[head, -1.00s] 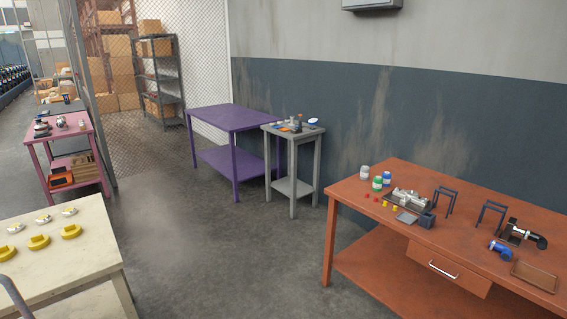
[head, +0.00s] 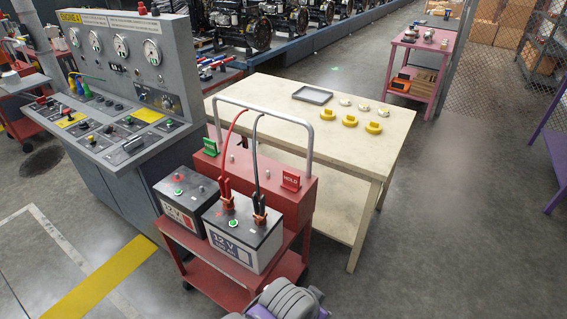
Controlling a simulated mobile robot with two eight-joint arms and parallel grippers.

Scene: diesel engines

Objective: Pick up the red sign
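The red sign (head: 291,179) is a small upright plate with white lettering that seems to read HOLD. It stands on the right part of the red box-like top of a cart (head: 240,170), behind the batteries. A small green sign (head: 210,147) stands at the left end of the same top. Neither of my grippers shows in the head view. A grey and purple rounded part at the bottom edge looks like part of my own body.
Two 12 V batteries (head: 243,235) with red and black clamps sit at the cart's front. A grey tube handle (head: 309,140) arches over the cart. A control console (head: 120,100) stands left, a cream table (head: 260,95) behind. Open floor lies to the right.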

